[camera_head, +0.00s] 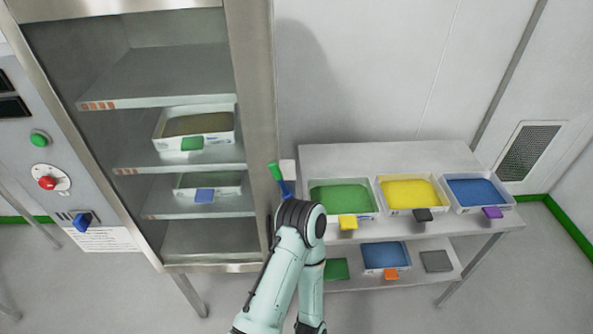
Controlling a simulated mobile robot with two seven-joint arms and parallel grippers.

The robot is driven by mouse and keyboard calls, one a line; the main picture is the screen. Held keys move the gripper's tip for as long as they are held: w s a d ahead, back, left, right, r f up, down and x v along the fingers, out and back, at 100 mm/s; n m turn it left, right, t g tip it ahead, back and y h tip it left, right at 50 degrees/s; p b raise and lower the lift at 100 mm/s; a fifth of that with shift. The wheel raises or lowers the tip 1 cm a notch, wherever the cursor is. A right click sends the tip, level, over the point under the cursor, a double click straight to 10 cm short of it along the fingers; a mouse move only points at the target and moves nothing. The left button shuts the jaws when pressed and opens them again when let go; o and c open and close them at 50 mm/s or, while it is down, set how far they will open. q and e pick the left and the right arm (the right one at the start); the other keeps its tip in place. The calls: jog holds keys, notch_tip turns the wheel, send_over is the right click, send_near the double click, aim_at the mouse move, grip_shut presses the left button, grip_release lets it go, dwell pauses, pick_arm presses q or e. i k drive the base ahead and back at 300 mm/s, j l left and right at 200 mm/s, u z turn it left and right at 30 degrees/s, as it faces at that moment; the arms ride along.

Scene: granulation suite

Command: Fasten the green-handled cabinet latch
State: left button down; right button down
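The green-handled latch (276,172) is on the right edge of the steel cabinet (250,120). Its green handle points up and slightly left, with a blue part below it and a small pale block beside it. One of my arms rises from the bottom middle, and its dark joint stands in front of the area just below the latch, hiding the lower part. No gripper fingers show, so I cannot tell whether anything touches the latch. My other arm is not visible.
Cabinet shelves hold trays with a green tag (192,144) and a blue tag (204,195). At right, a two-level table (400,155) carries trays of green, yellow and blue material. A control panel with a red button (47,183) and a blue knob (82,222) is at left.

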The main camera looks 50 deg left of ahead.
aim_at(277, 173)
jog(key=j+u, duration=0.1)
jog(key=u, duration=0.3)
jog(key=i+u, duration=0.1)
jog(key=u, duration=0.35)
jog(key=i+j+u, duration=0.1)
jog(key=u, duration=0.3)
jog(key=j+u, duration=0.1)
jog(key=u, duration=0.3)
jog(key=i+l, duration=0.05)
